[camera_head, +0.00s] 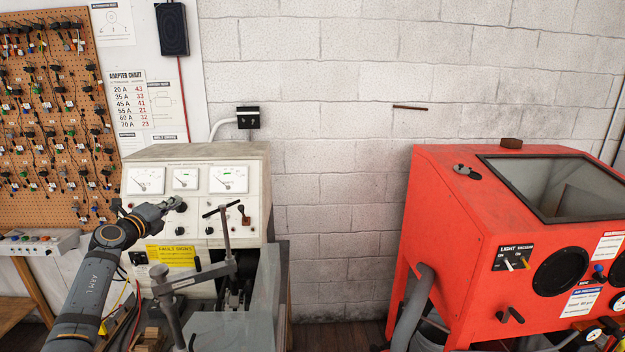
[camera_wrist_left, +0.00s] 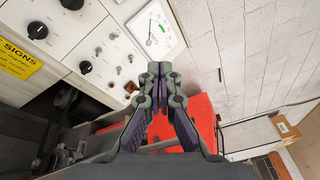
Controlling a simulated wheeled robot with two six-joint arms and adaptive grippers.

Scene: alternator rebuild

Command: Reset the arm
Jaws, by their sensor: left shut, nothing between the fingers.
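My left arm comes in from the left in the head view. Its gripper (camera_head: 170,205) is in front of the white test bench (camera_head: 245,165), near the knobs below the meters. The left wrist view shows this gripper (camera_wrist_left: 157,68) with its fingers together and nothing between them. Behind the fingertips in that view are the bench's panel with black knobs and a meter (camera_wrist_left: 157,32). My right gripper is in neither view.
A clamp stand with a lever (camera_head: 225,240) and a clear guard (camera_head: 268,285) stand at the bench front. A red blasting cabinet (camera_head: 450,200) is at the right. A pegboard of adapters (camera_head: 50,120) hangs at the left. Open floor lies between bench and cabinet.

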